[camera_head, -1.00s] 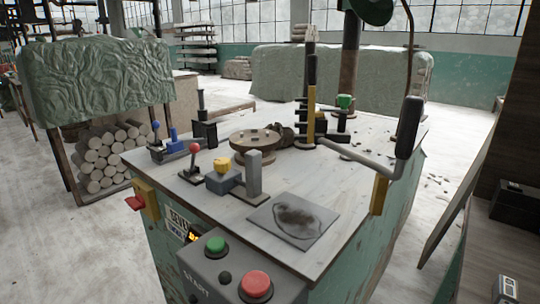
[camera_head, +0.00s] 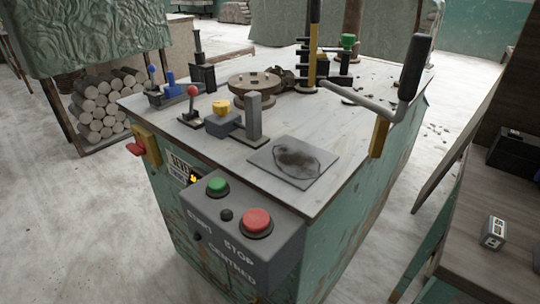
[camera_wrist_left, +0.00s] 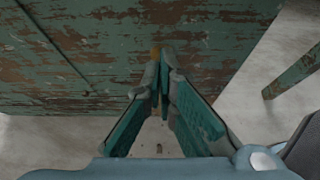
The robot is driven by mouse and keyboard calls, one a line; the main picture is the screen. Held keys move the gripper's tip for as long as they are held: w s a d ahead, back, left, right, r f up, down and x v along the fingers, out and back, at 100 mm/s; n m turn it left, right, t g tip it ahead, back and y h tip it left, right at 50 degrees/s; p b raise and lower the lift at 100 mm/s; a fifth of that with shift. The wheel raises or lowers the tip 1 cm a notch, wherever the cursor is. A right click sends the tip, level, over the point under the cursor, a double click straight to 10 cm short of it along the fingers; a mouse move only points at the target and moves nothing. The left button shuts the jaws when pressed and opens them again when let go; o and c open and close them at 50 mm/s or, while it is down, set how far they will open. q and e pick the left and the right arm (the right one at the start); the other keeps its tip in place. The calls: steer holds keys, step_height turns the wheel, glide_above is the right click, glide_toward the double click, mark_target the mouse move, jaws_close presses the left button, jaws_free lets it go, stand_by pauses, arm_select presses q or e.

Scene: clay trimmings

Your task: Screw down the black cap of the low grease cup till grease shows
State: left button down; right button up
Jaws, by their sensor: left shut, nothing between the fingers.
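My left gripper (camera_wrist_left: 164,58) is shut and empty in the left wrist view, its fingertips together in front of the machine's worn green side (camera_wrist_left: 110,55). It does not show in the head view. My right gripper is in neither view. The low grease cup and its black cap cannot be picked out for certain. A small black block with a post (camera_head: 204,76) stands at the back left of the machine top (camera_head: 360,115). A green-topped fitting (camera_head: 347,42) stands at the back right. No grease can be made out.
A yellow cap (camera_head: 221,107) on a grey block, a red-knobbed lever (camera_head: 192,103) and a round wooden disc (camera_head: 254,84) stand on the top. A black-handled crank (camera_head: 411,70) juts out at right. The control box (camera_head: 240,235) projects in front. A wooden bench (camera_head: 490,215) stands at right.

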arm_select(q)
steer(key=shift+s+d+f, duration=0.2)
steer(key=shift+s+d, duration=0.35)
steer(key=shift+d, duration=0.3)
steer(key=s+a+r+p, duration=0.1)
steer(key=s+a, duration=0.3)
steer(key=shift+s, duration=0.15)
steer(key=shift+a, duration=0.1)
